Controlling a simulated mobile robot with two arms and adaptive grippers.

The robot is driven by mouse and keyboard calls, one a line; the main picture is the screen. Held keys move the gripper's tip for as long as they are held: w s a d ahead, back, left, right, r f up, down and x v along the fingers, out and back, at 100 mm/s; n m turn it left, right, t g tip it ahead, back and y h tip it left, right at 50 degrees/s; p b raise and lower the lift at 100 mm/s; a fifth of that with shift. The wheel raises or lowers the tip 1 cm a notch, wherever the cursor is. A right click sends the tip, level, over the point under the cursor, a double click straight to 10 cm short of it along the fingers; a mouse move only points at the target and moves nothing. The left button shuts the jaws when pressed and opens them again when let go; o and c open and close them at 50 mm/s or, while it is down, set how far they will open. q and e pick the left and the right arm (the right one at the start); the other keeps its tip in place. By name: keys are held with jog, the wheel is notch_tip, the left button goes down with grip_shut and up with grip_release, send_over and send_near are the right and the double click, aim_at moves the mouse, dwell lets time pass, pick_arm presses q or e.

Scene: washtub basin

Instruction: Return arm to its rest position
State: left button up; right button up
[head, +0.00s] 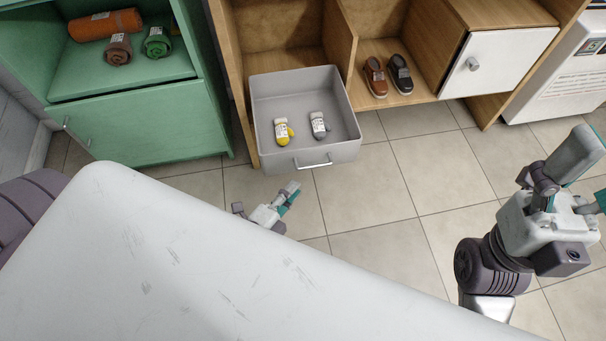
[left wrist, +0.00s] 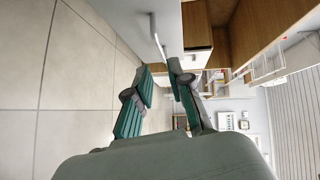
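My left gripper (head: 266,200) is just in front of the open drawer, below its handle in the head view. In the left wrist view its two fingers (left wrist: 160,88) stand apart with nothing between them. It is apart from the drawer handle (head: 314,163), which also shows beyond the fingers in the left wrist view (left wrist: 157,36). Most of the left arm is hidden in the head view. My right gripper (head: 588,172) is raised at the right edge, over the floor. Its fingers look spread and empty, though one is partly cut off.
The grey drawer (head: 349,146) is pulled out and holds a yellow mitten (head: 283,130) and a grey mitten (head: 319,124). Shoes (head: 400,76) sit in the wooden cabinet (head: 446,94). A green cabinet (head: 150,130) with rolled towels (head: 106,24) stands left. Tiled floor (head: 420,180) is clear.

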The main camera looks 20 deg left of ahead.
pick_arm(q)
jog(key=shift+v, duration=1.1)
